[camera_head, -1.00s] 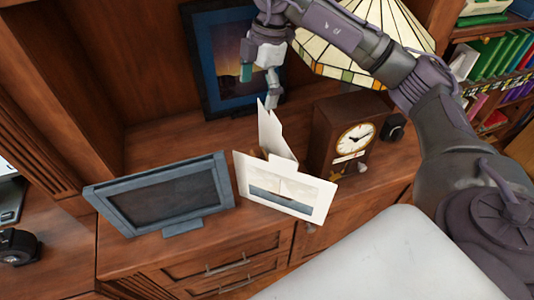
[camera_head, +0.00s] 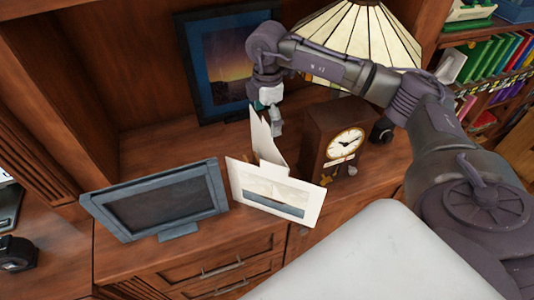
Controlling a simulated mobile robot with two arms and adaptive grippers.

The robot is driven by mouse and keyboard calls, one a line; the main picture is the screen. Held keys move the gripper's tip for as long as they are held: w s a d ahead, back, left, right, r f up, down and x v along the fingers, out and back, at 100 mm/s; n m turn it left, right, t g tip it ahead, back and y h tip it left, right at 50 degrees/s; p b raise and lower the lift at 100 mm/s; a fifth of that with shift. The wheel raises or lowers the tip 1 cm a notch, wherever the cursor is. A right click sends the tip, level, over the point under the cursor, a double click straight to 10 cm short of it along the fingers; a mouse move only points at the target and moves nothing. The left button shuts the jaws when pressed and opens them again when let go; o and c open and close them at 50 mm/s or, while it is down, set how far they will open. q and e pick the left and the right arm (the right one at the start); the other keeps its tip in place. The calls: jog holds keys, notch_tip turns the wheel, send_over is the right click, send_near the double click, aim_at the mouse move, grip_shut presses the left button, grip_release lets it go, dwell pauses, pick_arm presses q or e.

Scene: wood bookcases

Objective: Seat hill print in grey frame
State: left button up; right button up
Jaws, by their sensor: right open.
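The grey frame (camera_head: 91,208) stands upright on the left of the cabinet top, with a dark, empty-looking panel inside its border. To its right, a white card (camera_head: 243,186) with a pale landscape picture leans in a stand; I cannot tell for sure that it is the hill print. More white cards (camera_head: 263,143) rise behind it. My right gripper (camera_head: 268,112) is open, just behind and above these cards. Its fingertips are partly hidden by them, and I cannot tell whether they touch. My left gripper is not in view.
A wooden clock (camera_head: 319,153) stands close to the right of the cards. A blue-framed picture (camera_head: 225,55) leans at the back wall, and a stained-glass lamp (camera_head: 350,35) stands behind my right arm. The cabinet top between grey frame and cards is narrow.

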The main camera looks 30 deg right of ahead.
jog(key=shift+d+f, duration=0.1)
jog(key=shift+f, duration=1.25)
jog(key=c, duration=1.2)
